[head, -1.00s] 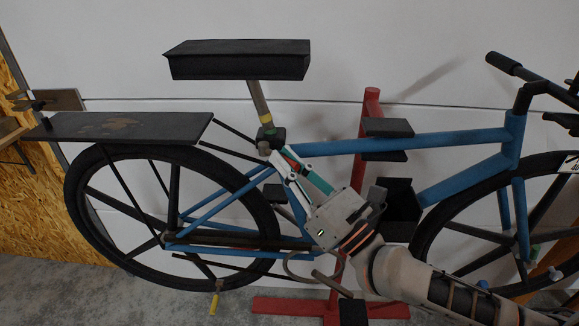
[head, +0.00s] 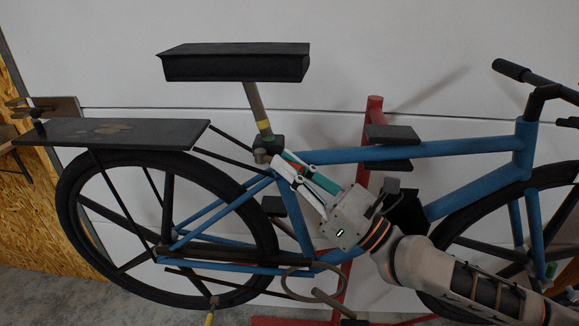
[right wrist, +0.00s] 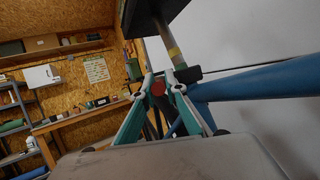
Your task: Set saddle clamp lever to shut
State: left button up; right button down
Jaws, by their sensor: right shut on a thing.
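The blue bike's saddle (head: 234,63) sits on a post (head: 257,107) that enters the dark saddle clamp (head: 275,141) at the top of the frame. My right gripper (head: 283,163) reaches up from the lower right to just below this clamp. Its fingers are shut on the red clamp lever (head: 291,157), which is mostly covered by the fingers. In the right wrist view the lever's red end (right wrist: 158,88) shows between the fingertips (right wrist: 160,85), beside the clamp (right wrist: 187,74). The lever's exact angle is hard to tell. My left gripper is not in view.
A black rear rack (head: 110,133) and rear wheel (head: 66,215) lie left of the clamp. The blue top tube (head: 430,149) and red stand (head: 371,125) are to the right. A white wall (head: 400,50) is close behind. A workbench (right wrist: 80,118) stands farther off.

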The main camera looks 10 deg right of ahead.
jog(key=c, duration=2)
grip_release()
jog(key=shift+c, duration=0.2)
jog(key=v, duration=1.2)
